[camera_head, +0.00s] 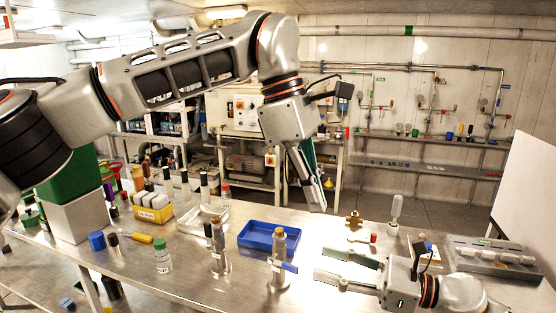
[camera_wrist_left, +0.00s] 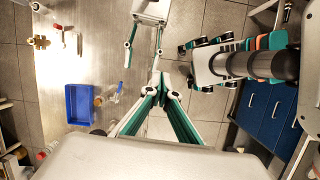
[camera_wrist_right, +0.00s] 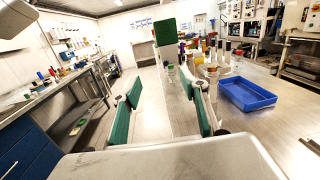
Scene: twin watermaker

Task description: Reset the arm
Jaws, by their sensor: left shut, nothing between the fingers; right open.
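My left arm crosses the upper part of the head view, and its gripper (camera_head: 318,190) hangs above the far side of the steel table, pointing down. Its green-padded fingers are together with nothing between them; they also meet in the left wrist view (camera_wrist_left: 161,90). My right gripper (camera_head: 330,266) lies low over the right front of the table, pointing left. Its two fingers are spread and empty; they also stand apart in the right wrist view (camera_wrist_right: 158,88). The left wrist view shows the right gripper's open fingers (camera_wrist_left: 144,48) beyond the left one's tips.
A blue tray (camera_head: 268,238) lies mid-table, with cork-topped cylinders (camera_head: 279,262) near the right gripper. Bottles, a yellow box (camera_head: 153,213) and a green-white block (camera_head: 75,205) crowd the left.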

